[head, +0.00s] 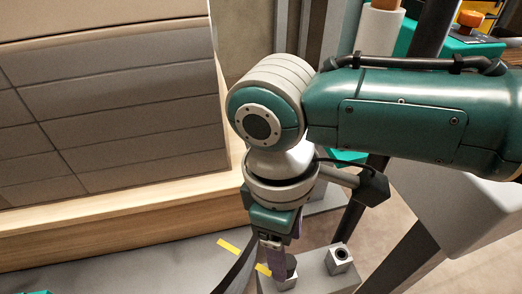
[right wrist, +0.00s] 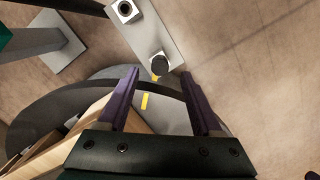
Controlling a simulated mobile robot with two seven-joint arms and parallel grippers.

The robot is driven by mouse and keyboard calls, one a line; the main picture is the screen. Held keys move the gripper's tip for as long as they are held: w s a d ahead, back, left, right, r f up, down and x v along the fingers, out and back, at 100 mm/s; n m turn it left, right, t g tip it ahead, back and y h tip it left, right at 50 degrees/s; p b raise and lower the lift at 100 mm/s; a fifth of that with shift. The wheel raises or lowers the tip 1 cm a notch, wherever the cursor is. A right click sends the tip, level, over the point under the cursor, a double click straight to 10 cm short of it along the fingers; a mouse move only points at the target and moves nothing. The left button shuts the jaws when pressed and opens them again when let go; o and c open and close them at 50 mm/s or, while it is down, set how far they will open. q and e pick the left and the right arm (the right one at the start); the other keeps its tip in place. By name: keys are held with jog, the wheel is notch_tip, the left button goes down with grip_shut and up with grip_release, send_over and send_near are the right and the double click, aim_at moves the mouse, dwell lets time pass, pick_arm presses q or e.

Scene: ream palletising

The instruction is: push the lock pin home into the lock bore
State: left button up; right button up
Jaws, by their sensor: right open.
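My right gripper (head: 274,274) points down over a grey plate (head: 318,280), its purple fingers apart with nothing seen between them. In the right wrist view the open fingers (right wrist: 160,76) frame a dark round-topped pin (right wrist: 160,66), just beyond or at the fingertips. The pin stands in a small light block (right wrist: 157,55) on the plate; how deep it sits cannot be told. In the head view that block (head: 290,283) is partly hidden by the gripper. A second block (head: 339,264) with a dark round bore stands to its right, also in the right wrist view (right wrist: 125,12). My left gripper is not in view.
A large stack of grey reams (head: 120,100) on a wooden base (head: 120,215) fills the left of the head view. A dark curved band (head: 238,272) and yellow floor marks (head: 228,246) lie close left of the gripper. Clear floor (right wrist: 255,60) lies right of the plate in the wrist view.

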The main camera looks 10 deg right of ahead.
jog(key=r+p, duration=0.1)
jog(key=r, duration=0.3)
jog(key=shift+w+a+r+p, duration=0.15)
jog(key=shift+a+r+p, duration=0.05)
jog(key=shift+r+p, duration=0.2)
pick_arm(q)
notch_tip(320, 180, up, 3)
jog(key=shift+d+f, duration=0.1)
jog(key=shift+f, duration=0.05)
